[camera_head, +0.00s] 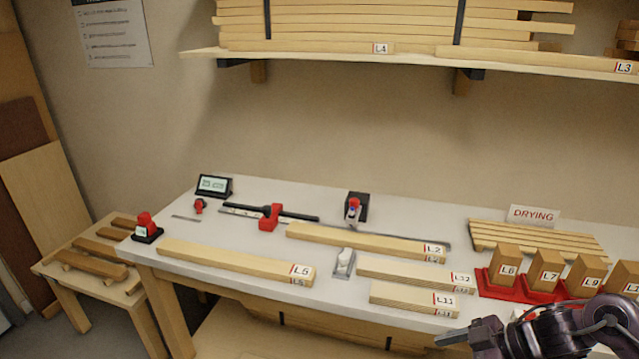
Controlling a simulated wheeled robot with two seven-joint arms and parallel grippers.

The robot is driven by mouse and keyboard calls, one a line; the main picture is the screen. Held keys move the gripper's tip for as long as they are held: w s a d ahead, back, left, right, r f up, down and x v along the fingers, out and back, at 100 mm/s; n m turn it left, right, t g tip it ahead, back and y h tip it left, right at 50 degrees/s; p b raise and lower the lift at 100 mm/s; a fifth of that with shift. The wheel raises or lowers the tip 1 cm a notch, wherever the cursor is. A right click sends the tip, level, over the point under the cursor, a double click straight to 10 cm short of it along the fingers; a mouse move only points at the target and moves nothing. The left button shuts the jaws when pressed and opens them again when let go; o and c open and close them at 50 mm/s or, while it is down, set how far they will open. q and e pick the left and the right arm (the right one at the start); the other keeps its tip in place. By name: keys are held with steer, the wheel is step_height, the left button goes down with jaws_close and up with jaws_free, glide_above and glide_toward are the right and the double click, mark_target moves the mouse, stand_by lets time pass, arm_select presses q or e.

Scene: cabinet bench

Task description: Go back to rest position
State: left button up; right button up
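My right gripper (440,339) is at the bottom right, in front of the bench's front edge, pointing left. Its fingers show from the side, so I cannot tell whether it is open or shut; no held thing shows. My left gripper is not in view. Near it on the white bench (225,297) lie wooden boards: L11 (400,296), L12 (400,273), L2 (350,240) and L5 (225,260). Wooden blocks, including L6 (503,263) and L7 (543,270), stand in a red holder (497,291) behind my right arm.
A slatted rack with a DRYING sign (534,215) is at the back right. A grey-white tool (344,262), a red clamp on a rail (270,217) and a small display (214,185) are on the bench. A shelf (330,58) hangs above. A low side table (130,291) stands left.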

steer(key=w+d+f+m+t, duration=0.1)
steer(key=w+f+m+t, duration=0.15)
steer(key=f, duration=0.45)
steer(key=w+d+f+m+t, duration=0.1)
steer(key=w+d+f+m, duration=0.2)
steer(key=f, duration=0.4)
steer(key=s+f+m+h, duration=0.2)
steer(key=f, duration=0.6)
steer(key=s+f+m+h, duration=0.1)
steer(key=s+f, duration=0.1)
steer(key=f, duration=0.7)
steer(key=s+f+m+g+h, duration=0.1)
steer(key=s+f+m+h, duration=0.2)
steer(key=s+f, duration=1.05)
steer(key=s+a+f+g+h, duration=0.1)
steer(key=s+f, duration=0.4)
steer(key=s, duration=0.6)
steer(key=s+a+f+g+h, duration=0.2)
steer(key=s+f, duration=0.3)
steer(key=s, duration=0.6)
steer(key=shift+s+a+g, duration=0.35)
steer(key=shift+a+g, duration=0.2)
steer(key=shift+g, duration=0.3)
